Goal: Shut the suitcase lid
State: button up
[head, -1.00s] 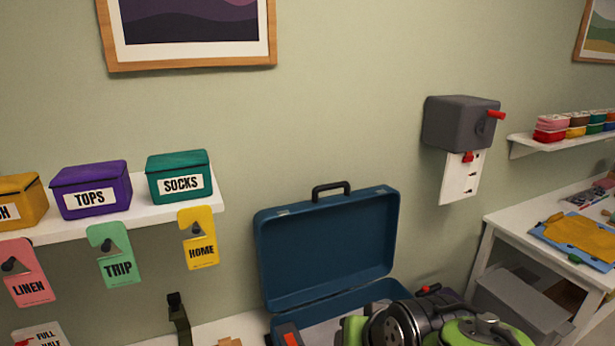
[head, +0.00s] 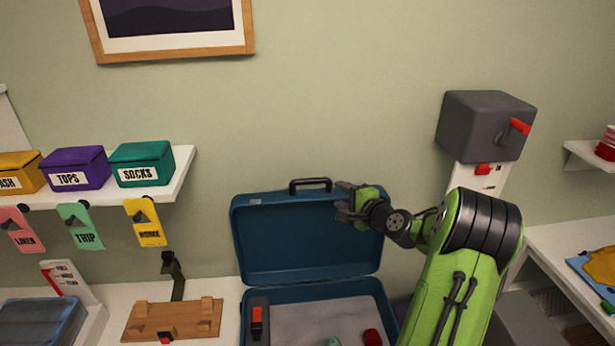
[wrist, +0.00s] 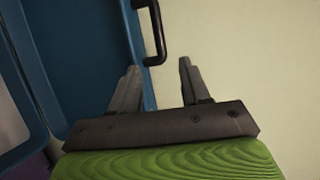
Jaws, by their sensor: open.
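The blue suitcase stands open on the white surface. Its lid (head: 300,240) is upright against the wall side, with a dark handle (head: 310,185) on its top edge. Its base (head: 262,296) holds a grey lining and a few small items. My gripper (head: 343,203) is at the lid's upper right corner, right of the handle. In the wrist view my gripper (wrist: 158,75) is open, with the lid (wrist: 95,60) at its left and the handle (wrist: 153,32) just beyond the fingertips. Nothing shows between the fingers. Whether a finger touches the lid I cannot tell.
A shelf with labelled boxes (head: 140,165) and hanging tags is at left. A wooden block (head: 172,318) lies left of the suitcase. A grey wall box with a red lever (head: 485,125) is at right, behind my arm. The wall above the lid is clear.

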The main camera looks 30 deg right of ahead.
aim_at(315, 182)
jog(key=p+x, duration=0.1)
jog(key=x, duration=0.4)
jog(key=p+x, duration=0.1)
jog(key=x, duration=0.3)
jog(key=p+x, duration=0.1)
jog(key=x, duration=0.4)
jog(key=shift+w+a+f, duration=0.1)
jog(key=shift+w+a, duration=0.15)
jog(key=shift+w, duration=0.1)
grip_shut()
